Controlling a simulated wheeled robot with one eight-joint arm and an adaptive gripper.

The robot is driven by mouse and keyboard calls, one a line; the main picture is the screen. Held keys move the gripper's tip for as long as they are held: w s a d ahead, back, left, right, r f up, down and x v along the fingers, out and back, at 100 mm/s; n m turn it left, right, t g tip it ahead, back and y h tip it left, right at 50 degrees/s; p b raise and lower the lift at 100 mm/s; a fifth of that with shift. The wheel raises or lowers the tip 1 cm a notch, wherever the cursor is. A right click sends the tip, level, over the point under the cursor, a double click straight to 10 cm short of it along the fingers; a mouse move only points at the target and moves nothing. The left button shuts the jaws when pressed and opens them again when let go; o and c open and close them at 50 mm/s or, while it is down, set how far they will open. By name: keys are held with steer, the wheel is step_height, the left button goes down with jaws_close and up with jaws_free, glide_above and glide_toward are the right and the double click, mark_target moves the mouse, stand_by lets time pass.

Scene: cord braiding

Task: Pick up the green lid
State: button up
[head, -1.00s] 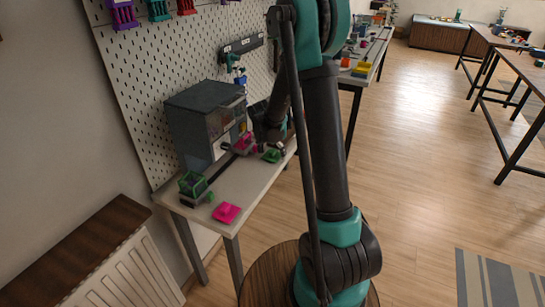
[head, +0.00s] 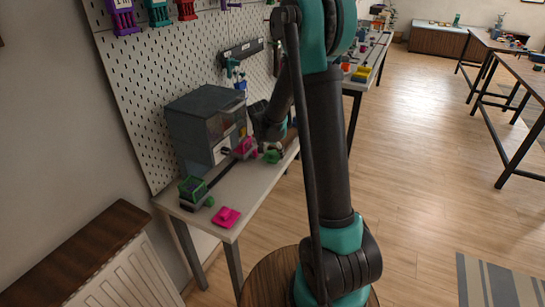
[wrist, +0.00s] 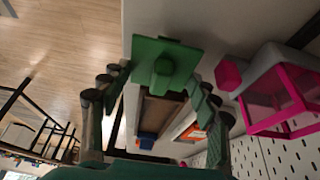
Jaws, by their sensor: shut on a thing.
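The green lid (wrist: 168,47) is a flat square plate with a raised knob. In the wrist view it sits between my gripper's fingers, knob towards the camera. My gripper (wrist: 160,78) is shut on the lid by its knob. In the head view the green lid (head: 272,157) shows at the table's right edge, below my arm's end; my arm partly hides the gripper there. Whether the lid is clear of the table top, I cannot tell.
A pink frame-like box (head: 245,147) stands just left of the lid. A green box (head: 192,190) and a pink lid (head: 226,217) are at the table's near end. A grey cabinet (head: 190,125) stands behind, against the pegboard (head: 150,75). The table top (head: 245,190) between is mostly clear.

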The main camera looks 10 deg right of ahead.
mark_target(273, 151)
step_height(273, 151, up, 18)
stand_by(0.5)
stand_by(0.4)
